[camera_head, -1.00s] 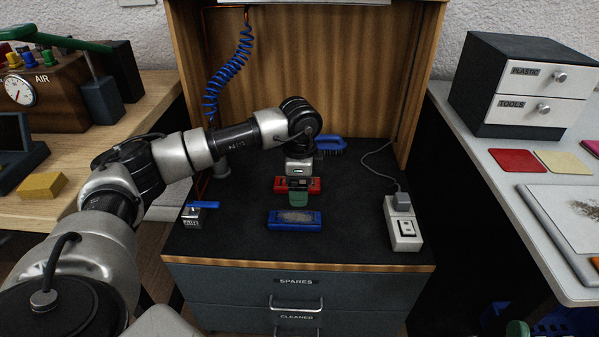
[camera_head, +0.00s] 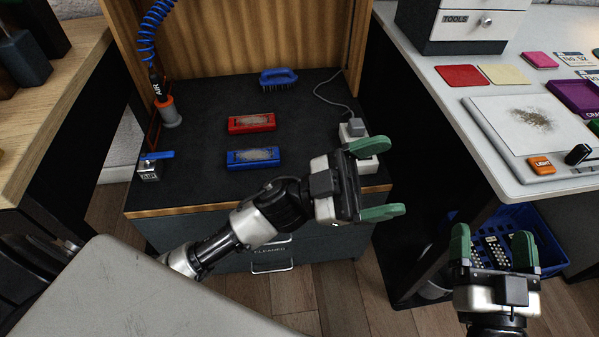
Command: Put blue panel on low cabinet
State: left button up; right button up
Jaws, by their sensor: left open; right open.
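The blue panel (camera_head: 253,158) lies flat on the dark top of the low cabinet (camera_head: 205,183), near its front edge, with a greyish patch on its upper face. A red panel (camera_head: 252,123) lies just behind it. My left gripper (camera_head: 375,180) is open and empty, in front of the cabinet's right front corner, apart from the blue panel and to its right. My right gripper (camera_head: 491,238) is open and empty at the lower right, in front of a blue crate (camera_head: 549,252). My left arm hides part of the cabinet drawers.
A blue brush (camera_head: 279,77) lies at the back of the cabinet top. A power socket (camera_head: 358,140) with a cable is at its right, a valve (camera_head: 149,167) at its left. The white table (camera_head: 455,95) at right holds cards and small items.

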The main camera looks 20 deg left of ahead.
pick_arm(q)
jog(key=a+f+n+t+y, duration=0.3)
jog(key=a+n+t+y, duration=0.2)
jog(key=n+t+y, duration=0.2)
jog(key=a+f+n+t+y, duration=0.3)
jog(key=a+n+t+y, duration=0.3)
jog(key=n+y, duration=0.3)
jog(key=y, duration=0.2)
jog(key=shift+a+n+t+y, duration=0.3)
jog(key=shift+n+t+y, duration=0.1)
